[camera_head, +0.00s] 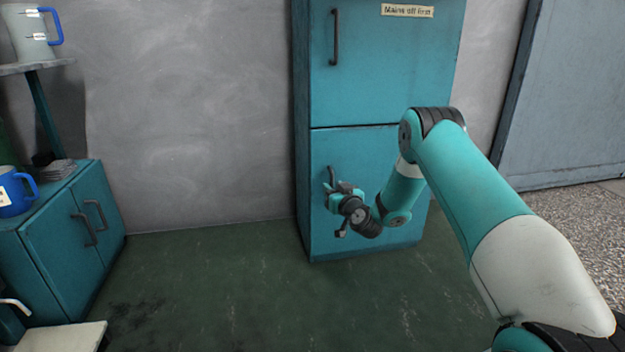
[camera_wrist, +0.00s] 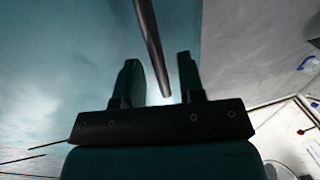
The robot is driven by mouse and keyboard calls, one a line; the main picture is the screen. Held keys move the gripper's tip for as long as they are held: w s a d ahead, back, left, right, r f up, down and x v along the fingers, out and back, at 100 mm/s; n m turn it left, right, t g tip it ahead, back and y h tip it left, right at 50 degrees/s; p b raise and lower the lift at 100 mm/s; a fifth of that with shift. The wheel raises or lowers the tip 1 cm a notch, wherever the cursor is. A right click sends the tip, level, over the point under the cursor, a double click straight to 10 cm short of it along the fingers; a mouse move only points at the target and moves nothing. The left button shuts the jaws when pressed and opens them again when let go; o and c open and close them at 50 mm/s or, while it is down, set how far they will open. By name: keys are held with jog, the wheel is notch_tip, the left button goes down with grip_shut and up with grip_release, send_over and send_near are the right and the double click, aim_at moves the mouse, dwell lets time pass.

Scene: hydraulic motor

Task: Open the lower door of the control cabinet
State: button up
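The control cabinet is a tall teal cabinet with an upper door (camera_head: 385,70) and a lower door (camera_head: 375,150). The lower door looks closed, flush with the front. Its dark vertical handle (camera_head: 331,174) is near the door's left edge, with its lower part hidden by my gripper (camera_head: 337,192). In the wrist view, my gripper (camera_wrist: 157,60) is open, with the handle bar (camera_wrist: 150,40) running between its two fingers. Gaps show on both sides of the bar, and I see no contact. The teal door surface (camera_wrist: 60,60) fills the left of the wrist view.
The upper door has its own handle (camera_head: 335,37) and a label (camera_head: 407,11). A low teal cabinet (camera_head: 75,235) with a blue mug (camera_head: 14,192) stands at left, below a shelf (camera_head: 35,67) with a jug (camera_head: 29,35). The green floor (camera_head: 215,290) before the control cabinet is clear.

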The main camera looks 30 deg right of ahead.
jog(key=shift+w+d, duration=0.15)
jog(key=shift+w, duration=0.55)
